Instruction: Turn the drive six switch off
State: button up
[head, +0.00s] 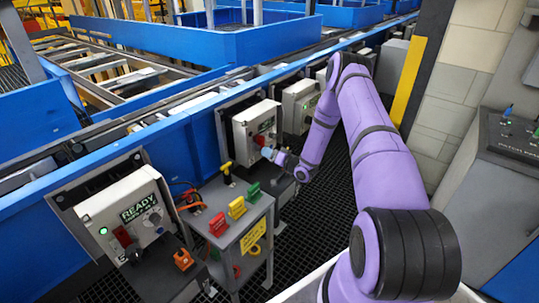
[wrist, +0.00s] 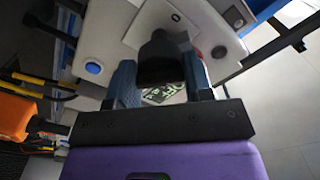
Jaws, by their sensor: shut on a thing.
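A light grey switch box (head: 243,124) with a red part (head: 261,139) hangs on the blue conveyor side in the middle of the head view. My gripper (head: 272,154) is at the front of this box. In the wrist view, my gripper (wrist: 161,72) has its two fingers on either side of a dark switch handle (wrist: 160,58) and is shut on it. The handle stands out from a pale plate (wrist: 165,18) on the box face. No drive number is readable.
A nearer box reads READY (head: 140,208). A grey cart (head: 228,236) below carries yellow, red and green pieces; an orange padlock-like piece (head: 183,260) is by the nearer box. Another box (head: 299,106) stands beyond. A pillar (head: 415,60) and a console (head: 510,135) are at right.

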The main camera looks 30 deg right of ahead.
jog(key=n, duration=0.4)
jog(key=shift+n, duration=0.3)
jog(key=shift+f+n, duration=0.1)
jog(key=shift+n, duration=1.8)
jog(key=shift+s, duration=0.1)
jog(key=o, duration=0.9)
jog(key=v, duration=1)
jog(key=shift+s+d, duration=0.2)
jog(key=shift+s, duration=0.15)
